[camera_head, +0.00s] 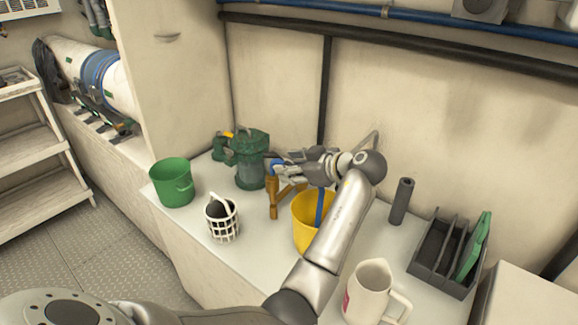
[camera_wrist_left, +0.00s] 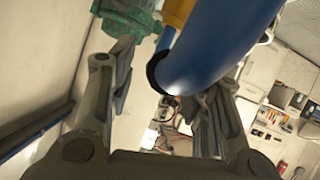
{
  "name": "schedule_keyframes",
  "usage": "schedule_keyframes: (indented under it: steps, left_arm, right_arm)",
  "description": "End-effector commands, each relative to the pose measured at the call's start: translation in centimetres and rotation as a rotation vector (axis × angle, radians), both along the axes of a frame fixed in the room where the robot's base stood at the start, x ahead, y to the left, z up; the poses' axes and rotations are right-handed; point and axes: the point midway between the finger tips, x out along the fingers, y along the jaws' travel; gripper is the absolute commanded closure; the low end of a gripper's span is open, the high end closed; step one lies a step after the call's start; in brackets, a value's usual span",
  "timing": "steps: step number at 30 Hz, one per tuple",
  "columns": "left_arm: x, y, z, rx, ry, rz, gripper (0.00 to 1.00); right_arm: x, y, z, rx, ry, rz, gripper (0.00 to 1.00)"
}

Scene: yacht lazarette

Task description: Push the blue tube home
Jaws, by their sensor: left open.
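A blue tube (camera_wrist_left: 225,45) with a dark rim at its near end fills the upper middle of the left wrist view, in front of my left gripper's fingers. In the head view a small blue piece (camera_head: 276,164) shows at the fingertips, beside the green pump (camera_head: 249,160). A blue length (camera_head: 320,206) also shows at the yellow bucket (camera_head: 302,232); my arm hides whether they join. My left gripper (camera_head: 285,168) is open, its fingers apart (camera_wrist_left: 160,100) near the tube. I cannot tell whether they touch it. My right gripper is out of view.
An orange-brown stand (camera_head: 274,200) is below the gripper. A green bucket (camera_head: 172,184), white basket (camera_head: 221,222), grey cylinder (camera_head: 401,201), slotted dark rack (camera_head: 440,262) and white jug (camera_head: 366,292) stand on the counter. The wall is close behind.

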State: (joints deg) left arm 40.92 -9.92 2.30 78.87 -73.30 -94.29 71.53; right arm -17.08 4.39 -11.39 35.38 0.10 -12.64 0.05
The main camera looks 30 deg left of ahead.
Motion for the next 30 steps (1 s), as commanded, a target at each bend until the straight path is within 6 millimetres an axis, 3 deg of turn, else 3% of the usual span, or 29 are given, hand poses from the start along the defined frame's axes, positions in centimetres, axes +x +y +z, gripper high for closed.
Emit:
schedule_keyframes:
  steps: [1, 12, 30]
  left_arm:
    - [-0.1, -0.7, 0.2, -0.001, -0.002, -0.002, 0.55]
    - [-0.9, -5.3, 2.4, -0.002, -0.003, -0.001, 0.55]
    - [-1.1, -5.9, 2.8, -0.001, -0.002, 0.0, 0.55]
  right_arm:
    - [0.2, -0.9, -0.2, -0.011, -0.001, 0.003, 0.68]
    - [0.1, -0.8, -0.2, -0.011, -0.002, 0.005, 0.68]
    - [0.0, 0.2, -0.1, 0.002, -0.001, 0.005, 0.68]
